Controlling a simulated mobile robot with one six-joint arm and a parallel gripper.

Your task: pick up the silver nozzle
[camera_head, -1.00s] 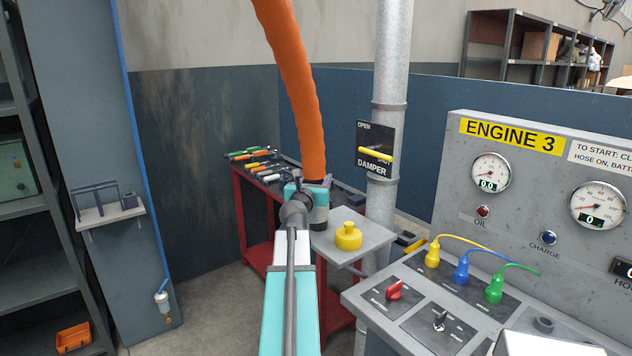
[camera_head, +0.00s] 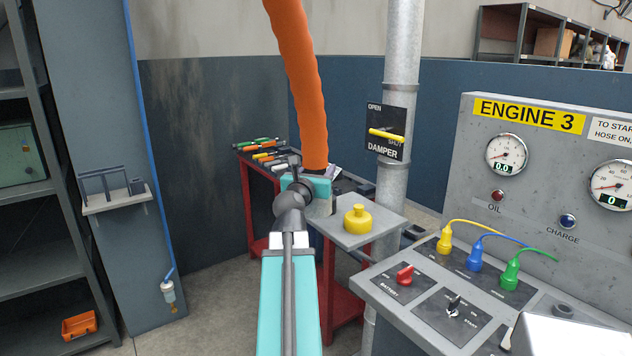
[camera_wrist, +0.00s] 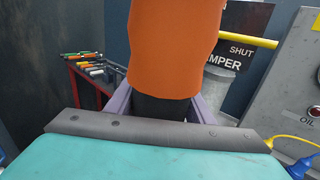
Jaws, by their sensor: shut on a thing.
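The silver nozzle (camera_head: 320,207) hangs at the lower end of a thick orange hose (camera_head: 298,80) in the head view. My gripper (camera_head: 318,184) is shut around this hose end, just above the silver part. In the wrist view the jaws (camera_wrist: 163,106) stand on both sides of a black section below the orange hose (camera_wrist: 172,50). The silver part is hidden there behind my gripper body. The nozzle appears beside or over the left edge of a small grey shelf (camera_head: 350,240); I cannot tell whether it touches it.
A yellow cap (camera_head: 357,219) stands on the grey shelf. A red tool cart (camera_head: 258,200) with tools is behind. A damper lever (camera_head: 388,136) is on the pipe (camera_head: 399,60). The Engine 3 panel (camera_head: 480,150) stands at right. Open floor lies at left.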

